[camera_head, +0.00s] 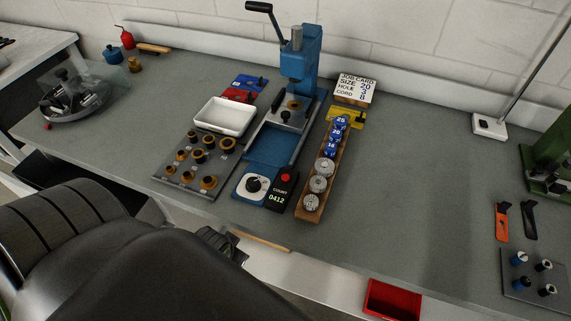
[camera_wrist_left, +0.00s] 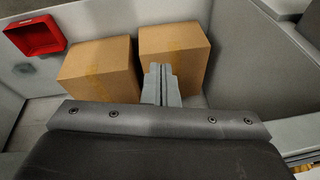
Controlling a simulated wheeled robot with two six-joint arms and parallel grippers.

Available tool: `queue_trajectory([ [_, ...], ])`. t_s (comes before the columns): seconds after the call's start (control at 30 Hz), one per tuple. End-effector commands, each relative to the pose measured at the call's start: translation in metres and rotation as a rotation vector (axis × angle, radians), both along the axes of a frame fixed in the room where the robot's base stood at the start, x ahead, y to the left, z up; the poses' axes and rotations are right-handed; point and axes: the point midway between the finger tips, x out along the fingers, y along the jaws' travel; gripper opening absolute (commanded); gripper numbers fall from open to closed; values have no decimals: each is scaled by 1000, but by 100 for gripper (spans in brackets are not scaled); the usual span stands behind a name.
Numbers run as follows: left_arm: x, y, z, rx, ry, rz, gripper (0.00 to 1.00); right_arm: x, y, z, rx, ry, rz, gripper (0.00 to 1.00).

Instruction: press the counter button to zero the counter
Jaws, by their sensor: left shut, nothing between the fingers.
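The counter (camera_head: 277,193) is a small black box on the bench that reads COUNT 0412, with a red button (camera_head: 286,178) on its upper part. It stands between a blue and white dial unit (camera_head: 253,185) and a wooden rack. My left arm comes in from the lower left of the head view. Its gripper end (camera_head: 218,242) is at the bench's front edge, below and left of the counter and apart from it. In the left wrist view the left gripper (camera_wrist_left: 161,72) is shut and empty, with cardboard boxes behind it. My right gripper is not in view.
A blue press (camera_head: 300,60) stands behind the counter. A tray of brass-coloured rings (camera_head: 170,188) lies to the left, near a white tray (camera_head: 225,116). The wooden rack (camera_head: 309,206) holds discs. Cardboard boxes (camera_wrist_left: 100,75) sit low down.

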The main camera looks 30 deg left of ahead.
Motion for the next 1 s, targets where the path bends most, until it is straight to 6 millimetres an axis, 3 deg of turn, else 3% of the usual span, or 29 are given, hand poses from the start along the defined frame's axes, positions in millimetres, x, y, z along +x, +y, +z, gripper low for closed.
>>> queue_trajectory([
  [0.1, -4, -3, 32, 5, -19, -1, 0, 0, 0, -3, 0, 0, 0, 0],
  [0.37, -20, -10, 91, 14, -45, -5, 0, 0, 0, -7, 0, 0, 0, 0],
  [0.57, 35, 31, 119, 258, -253, -113, 0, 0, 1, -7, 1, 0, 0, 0],
  [0.67, 64, 49, 143, 408, -371, -187, 0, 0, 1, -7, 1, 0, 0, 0],
  [0.83, 111, 69, 198, 706, -573, -346, 0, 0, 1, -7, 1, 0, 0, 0],
  [1.0, 149, 69, 259, 1024, -752, -531, 0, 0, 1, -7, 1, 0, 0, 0],
])
